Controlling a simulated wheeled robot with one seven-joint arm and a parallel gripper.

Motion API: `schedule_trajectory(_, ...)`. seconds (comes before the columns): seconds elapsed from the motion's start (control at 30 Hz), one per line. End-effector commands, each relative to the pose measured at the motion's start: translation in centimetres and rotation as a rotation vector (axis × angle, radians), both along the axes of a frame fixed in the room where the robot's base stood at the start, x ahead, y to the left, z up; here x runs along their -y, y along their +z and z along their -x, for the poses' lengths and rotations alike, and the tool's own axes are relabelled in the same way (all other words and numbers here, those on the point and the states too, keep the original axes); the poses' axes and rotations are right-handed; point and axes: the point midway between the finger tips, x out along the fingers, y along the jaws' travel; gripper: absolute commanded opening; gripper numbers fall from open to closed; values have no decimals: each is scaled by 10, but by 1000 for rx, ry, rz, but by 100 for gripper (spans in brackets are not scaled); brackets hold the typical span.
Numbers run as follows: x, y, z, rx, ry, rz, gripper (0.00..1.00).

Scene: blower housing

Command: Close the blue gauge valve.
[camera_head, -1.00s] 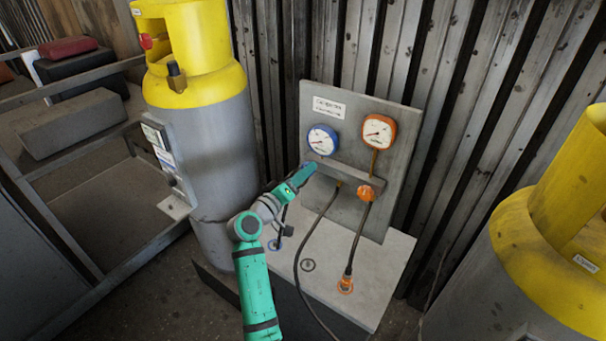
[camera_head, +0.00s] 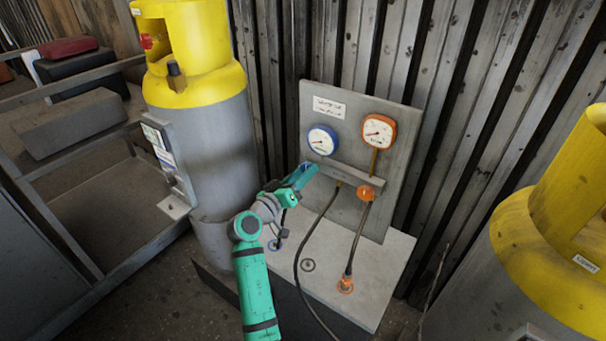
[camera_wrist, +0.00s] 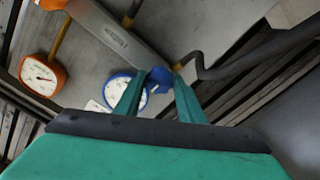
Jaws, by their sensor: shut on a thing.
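The blue gauge valve (camera_wrist: 159,75) is a small blue knob at the end of the grey manifold bar, below the blue-rimmed gauge (camera_head: 322,140). In the wrist view that gauge (camera_wrist: 125,95) shows partly behind the fingers. My gripper (camera_head: 306,168) reaches up to the left end of the bar, and in the wrist view my gripper (camera_wrist: 158,80) has its fingertips on either side of the blue knob, shut on it. In the head view the fingers hide most of the knob.
An orange gauge (camera_head: 378,131) and orange valve (camera_head: 366,193) are on the right of the grey panel (camera_head: 400,180). A black hose (camera_head: 312,235) hangs in front of the panel. Yellow-topped cylinders stand left (camera_head: 205,150) and right (camera_head: 560,215).

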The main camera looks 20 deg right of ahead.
Motion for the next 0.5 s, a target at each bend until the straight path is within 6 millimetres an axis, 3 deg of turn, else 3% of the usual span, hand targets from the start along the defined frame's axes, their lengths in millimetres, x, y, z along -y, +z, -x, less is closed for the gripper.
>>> schedule_trajectory(0.07, -1, 1, -1, 2, 3, 0, 13)
schedule_trajectory(0.1, -1, 1, -1, 2, 3, 0, 38)
schedule_trajectory(0.17, -1, 1, -1, 3, 2, 0, 52)
schedule_trajectory(0.5, -1, 0, 1, 0, 1, 0, 54)
